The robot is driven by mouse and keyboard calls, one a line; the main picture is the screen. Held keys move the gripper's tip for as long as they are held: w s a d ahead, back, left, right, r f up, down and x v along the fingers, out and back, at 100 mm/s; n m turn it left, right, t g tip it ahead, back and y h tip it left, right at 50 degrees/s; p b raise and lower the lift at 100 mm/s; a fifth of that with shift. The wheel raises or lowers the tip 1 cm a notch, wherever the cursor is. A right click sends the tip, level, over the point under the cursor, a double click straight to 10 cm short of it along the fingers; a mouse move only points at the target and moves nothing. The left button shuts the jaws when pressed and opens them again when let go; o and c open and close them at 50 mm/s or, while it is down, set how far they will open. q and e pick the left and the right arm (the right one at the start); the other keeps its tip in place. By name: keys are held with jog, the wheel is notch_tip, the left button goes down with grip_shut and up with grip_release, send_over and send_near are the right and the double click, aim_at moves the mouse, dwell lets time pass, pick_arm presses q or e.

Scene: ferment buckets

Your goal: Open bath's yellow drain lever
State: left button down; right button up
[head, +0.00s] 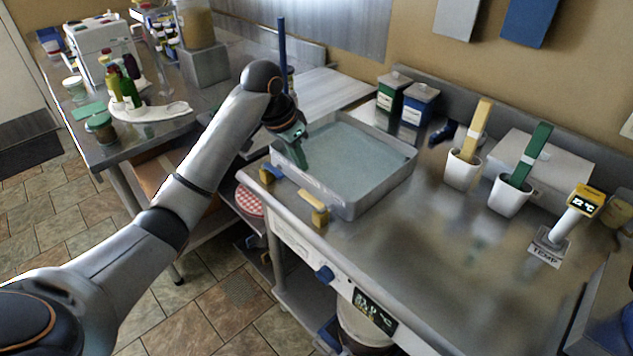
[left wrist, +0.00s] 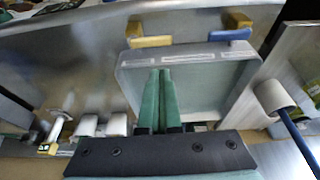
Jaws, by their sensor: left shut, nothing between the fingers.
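The bath (head: 385,185) is a square metal basin of water on the steel counter, and it also shows in the left wrist view (left wrist: 245,75). The yellow drain lever (head: 311,197) sits on a brass valve at its front side, and it shows in the left wrist view (left wrist: 150,41) beyond the fingertips. A blue lever (head: 273,171) is on a second brass valve to its left. My left gripper (head: 303,165) is over the bath's left part, apart from both levers. Its green fingers (left wrist: 161,72) are shut and empty. My right gripper is not in view.
Two canisters (head: 417,104) stand behind the bath. White cups (head: 463,170) with yellow and green paddles and a temperature probe (head: 552,238) stand to the right. A blue pole (head: 282,55) rises behind my left wrist. Space before the counter's front edge is open.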

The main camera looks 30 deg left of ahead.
aim_at(312, 201)
pick_arm(q)
jog(key=x, duration=1)
jog(key=shift+d, duration=0.1)
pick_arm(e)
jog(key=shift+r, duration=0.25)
pick_arm(q)
jog(key=shift+w, duration=0.1)
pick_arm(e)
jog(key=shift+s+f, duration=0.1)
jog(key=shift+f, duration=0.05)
pick_arm(q)
jog(key=shift+b, duration=0.35)
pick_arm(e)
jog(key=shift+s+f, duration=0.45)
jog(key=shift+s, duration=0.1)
